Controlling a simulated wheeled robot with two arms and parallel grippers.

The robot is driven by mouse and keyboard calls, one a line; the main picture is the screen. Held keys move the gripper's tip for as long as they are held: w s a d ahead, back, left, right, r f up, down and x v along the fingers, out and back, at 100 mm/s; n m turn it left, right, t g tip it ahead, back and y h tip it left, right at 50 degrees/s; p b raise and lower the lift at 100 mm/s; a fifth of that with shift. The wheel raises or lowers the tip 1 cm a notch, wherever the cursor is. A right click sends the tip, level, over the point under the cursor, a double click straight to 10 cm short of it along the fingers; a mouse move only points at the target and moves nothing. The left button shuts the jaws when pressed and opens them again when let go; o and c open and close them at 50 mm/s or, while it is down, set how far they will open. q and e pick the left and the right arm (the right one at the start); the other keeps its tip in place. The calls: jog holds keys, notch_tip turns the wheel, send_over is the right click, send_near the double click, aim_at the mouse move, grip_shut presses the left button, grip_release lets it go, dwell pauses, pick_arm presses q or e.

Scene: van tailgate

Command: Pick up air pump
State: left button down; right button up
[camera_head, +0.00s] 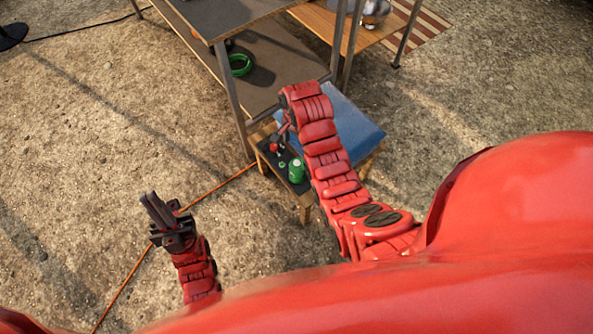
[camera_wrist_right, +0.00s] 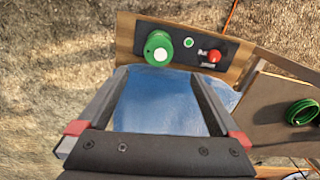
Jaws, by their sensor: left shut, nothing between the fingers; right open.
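No thing here is clearly recognisable as the air pump. A black tray (camera_wrist_right: 174,48) on a small wooden stand holds a green round canister (camera_wrist_right: 158,48), a small green ring-like piece (camera_wrist_right: 188,43) and a small item with a red knob (camera_wrist_right: 214,56). The canister (camera_head: 296,170) and red knob (camera_head: 275,147) also show in the head view. My right gripper (camera_wrist_right: 158,75) is open and empty above the blue surface, beside the tray; my arm mostly hides it in the head view. My left gripper (camera_head: 158,211) is shut and empty, over the ground, away from the stand.
The blue surface (camera_head: 351,127) covers the stand's other part. A metal-legged table (camera_head: 222,14) stands behind, with a green coil (camera_head: 240,65) on its lower shelf. An orange cord (camera_head: 212,192) crosses the gravel ground. A wooden bench (camera_head: 330,22) stands at the back.

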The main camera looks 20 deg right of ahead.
notch_tip(320, 180, down, 6)
jog(key=b, duration=0.5)
jog(key=shift+f, duration=0.25)
notch_tip(320, 180, down, 4)
jog(key=shift+r, duration=0.25)
jog(key=f, duration=0.2)
jog(key=f+b, duration=0.1)
jog(key=f, duration=0.2)
jog(key=shift+s+d+f, duration=0.1)
jog(key=shift+s+f, duration=0.1)
jog(key=shift+f, duration=0.05)
grip_shut()
